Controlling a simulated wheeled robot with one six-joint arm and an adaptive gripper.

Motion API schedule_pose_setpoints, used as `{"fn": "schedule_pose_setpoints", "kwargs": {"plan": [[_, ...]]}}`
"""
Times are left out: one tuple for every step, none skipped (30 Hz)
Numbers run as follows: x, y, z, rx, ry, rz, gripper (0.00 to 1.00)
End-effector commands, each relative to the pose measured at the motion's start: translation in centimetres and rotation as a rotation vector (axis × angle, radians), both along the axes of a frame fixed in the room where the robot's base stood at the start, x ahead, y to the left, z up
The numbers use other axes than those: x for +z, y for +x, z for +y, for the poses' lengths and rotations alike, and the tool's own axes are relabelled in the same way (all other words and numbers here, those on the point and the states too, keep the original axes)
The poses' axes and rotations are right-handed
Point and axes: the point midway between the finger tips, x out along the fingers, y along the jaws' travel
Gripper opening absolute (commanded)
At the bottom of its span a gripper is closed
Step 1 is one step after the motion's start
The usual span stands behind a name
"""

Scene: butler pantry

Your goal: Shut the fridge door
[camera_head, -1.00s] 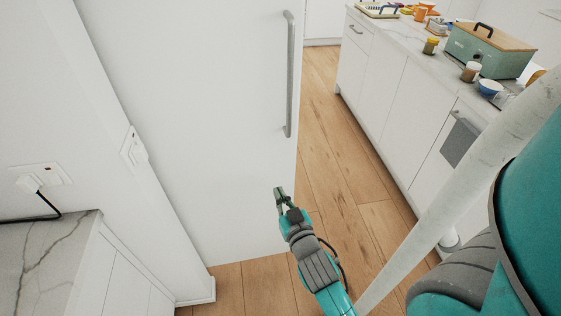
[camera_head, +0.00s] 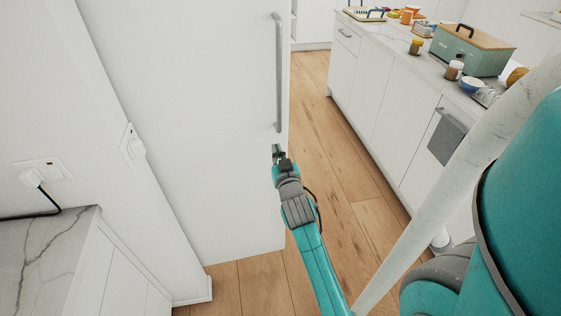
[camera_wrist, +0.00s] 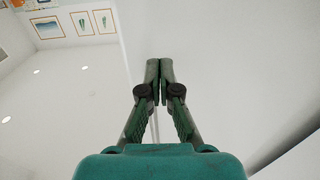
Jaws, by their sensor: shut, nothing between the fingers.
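The fridge door (camera_head: 190,110) is a tall plain white panel filling the left middle of the head view. Its long grey vertical handle (camera_head: 278,75) is near its right edge. No fridge interior shows, and I cannot tell how far the door stands open. My gripper (camera_head: 278,150) is shut and empty, just below the handle's lower end, near the door's right edge. I cannot tell whether it touches the door. In the wrist view, the shut fingertips (camera_wrist: 159,65) are in front of a large pale surface, probably the door.
A white counter run (camera_head: 385,110) stands at the right, with a green box (camera_head: 470,50), jars and a blue bowl (camera_head: 472,84) on it. Wood floor (camera_head: 335,150) lies clear between. A marble counter (camera_head: 40,255) and wall sockets are at the left.

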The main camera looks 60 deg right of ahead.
Motion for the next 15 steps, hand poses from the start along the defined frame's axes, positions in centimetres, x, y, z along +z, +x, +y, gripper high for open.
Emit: {"fn": "schedule_pose_setpoints", "kwargs": {"plan": [[0.1,0.7,-0.7,-0.001,-0.001,-0.002,0.0],[0.1,1.0,-1.1,-0.001,0.0,-0.001,0.0],[0.1,1.5,-1.6,-0.001,0.0,-0.001,0.0],[0.1,1.8,-1.9,0.0,-0.001,-0.002,0.0],[0.0,2.1,-2.2,0.0,-0.001,-0.001,0.0],[0.1,2.4,-2.6,0.0,-0.001,-0.001,0.0],[0.1,2.7,-2.9,0.0,-0.001,-0.001,0.0],[0.0,2.9,-3.1,0.0,0.0,0.0,0.0],[0.0,3.2,-3.4,0.0,0.0,0.0,0.0],[0.0,3.4,-3.6,0.0,-0.001,-0.001,0.0],[0.0,3.5,-3.8,0.0,0.0,0.0,0.0],[0.0,3.7,-4.0,0.0,0.0,0.0,0.0],[0.0,3.8,-4.1,0.0,0.001,0.001,0.0],[0.0,3.9,-4.2,0.0,0.001,0.001,0.0],[0.0,4.0,-4.3,0.0,0.0,0.0,0.0]]}}
